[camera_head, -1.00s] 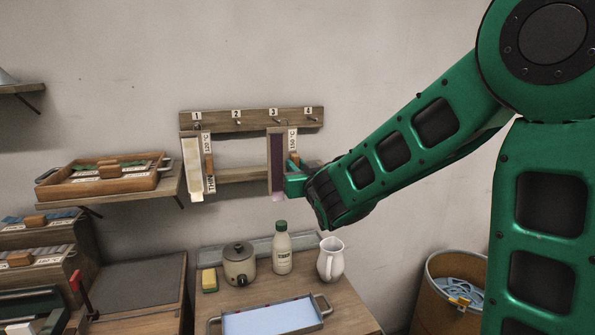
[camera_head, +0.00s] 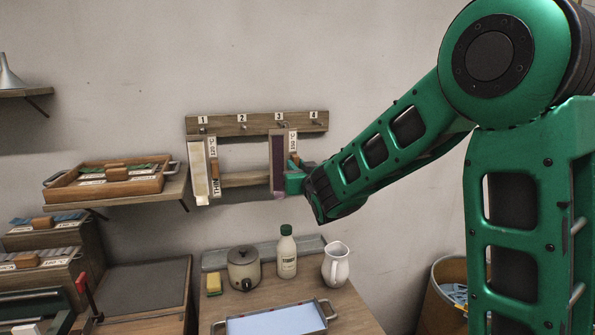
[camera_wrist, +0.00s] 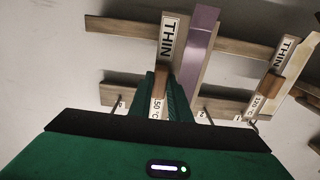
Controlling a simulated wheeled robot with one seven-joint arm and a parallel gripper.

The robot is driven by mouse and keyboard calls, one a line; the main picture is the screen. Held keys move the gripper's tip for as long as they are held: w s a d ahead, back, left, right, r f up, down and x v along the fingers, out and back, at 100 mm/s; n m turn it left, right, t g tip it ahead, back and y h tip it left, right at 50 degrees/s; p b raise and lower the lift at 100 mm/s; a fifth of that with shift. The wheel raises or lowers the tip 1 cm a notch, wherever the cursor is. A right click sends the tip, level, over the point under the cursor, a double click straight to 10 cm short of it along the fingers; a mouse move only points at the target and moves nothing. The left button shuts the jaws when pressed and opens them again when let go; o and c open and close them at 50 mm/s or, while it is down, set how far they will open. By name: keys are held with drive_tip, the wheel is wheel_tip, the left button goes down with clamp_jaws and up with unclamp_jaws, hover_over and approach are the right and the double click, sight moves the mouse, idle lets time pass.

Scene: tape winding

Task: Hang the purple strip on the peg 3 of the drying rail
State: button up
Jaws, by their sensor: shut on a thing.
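The purple strip (camera_head: 278,165) hangs upright on its board, just below label 3 of the drying rail (camera_head: 262,122). It also shows in the wrist view (camera_wrist: 198,45), beside a THIN label and a tag ending in 50 °C. My gripper (camera_head: 294,178) is shut on the strip's wooden grip block, at the right of the purple face. In the wrist view its fingers (camera_wrist: 168,92) close around this holder. Peg 3 is hidden behind the holder's top and the fingers, so I cannot tell whether the strip touches it.
A pale strip (camera_head: 199,170) with a 120 °C THIN tag hangs at peg 1. Pegs 2 (camera_head: 243,127) and 4 (camera_head: 316,124) are bare. Below stand a pot (camera_head: 243,270), a bottle (camera_head: 287,255), a white jug (camera_head: 336,265) and a tray (camera_head: 275,322). A shelf holds a wooden tray (camera_head: 68,196).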

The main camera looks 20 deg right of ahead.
drive_tip(key=shift+w+f, duration=0.15)
drive_tip(key=shift+w, duration=1.5)
drive_tip(key=shift+w+f, duration=0.1)
drive_tip(key=shift+f, duration=0.15)
drive_tip(key=o, duration=1)
